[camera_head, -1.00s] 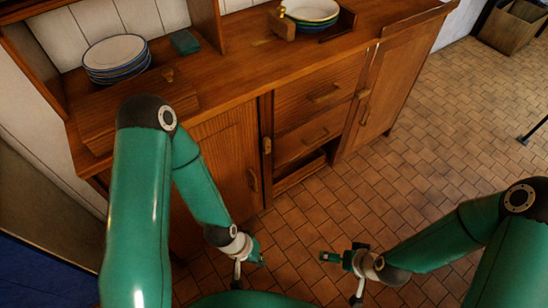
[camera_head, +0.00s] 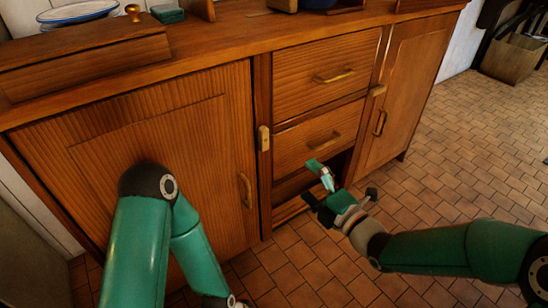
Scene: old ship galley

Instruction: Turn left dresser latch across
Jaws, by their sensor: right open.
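The left dresser latch (camera_head: 264,138) is a small pale brass-coloured block on the upright post between the left door (camera_head: 150,130) and the drawers. It stands upright, its length along the post. The left door looks closed, with a brass handle (camera_head: 246,190). My right gripper (camera_head: 318,186) is open and empty, in front of the open space below the lower drawer, lower and to the right of the latch and apart from it. My left arm is in front of the left door; its wrist runs off the bottom edge and its gripper is out of view.
A second latch (camera_head: 378,90) sits by the right door (camera_head: 402,90) and looks turned sideways. Two drawers (camera_head: 325,75) with brass handles are between the doors. Plates (camera_head: 78,12) and a lidded box (camera_head: 85,58) are on top.

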